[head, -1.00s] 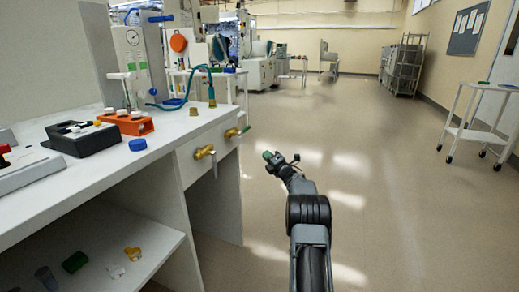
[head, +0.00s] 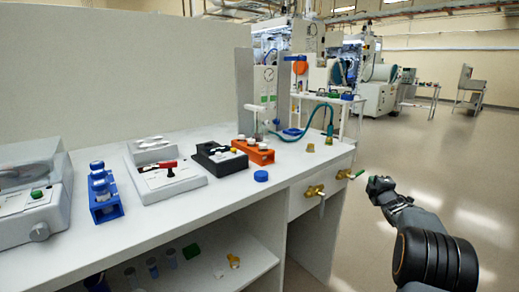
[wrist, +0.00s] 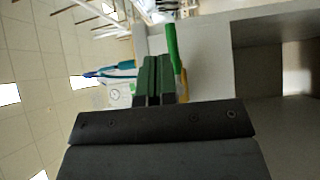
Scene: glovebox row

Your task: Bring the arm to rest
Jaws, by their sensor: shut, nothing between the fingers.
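My gripper (head: 379,184) is at the right in the head view, at the end of my dark arm. It hangs over open floor, just right of the bench (head: 228,196) and its brass taps. In the wrist view the two dark green fingers (wrist: 153,80) lie side by side, shut with nothing between them. A green tap handle (wrist: 173,48) shows beyond and beside the fingers there. I cannot tell how wide the gap between them is.
On the bench stand a blue tube rack (head: 104,196), a black box (head: 219,158), an orange rack (head: 254,152) and a blue cap (head: 261,176). Open floor (head: 446,168) lies to the right.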

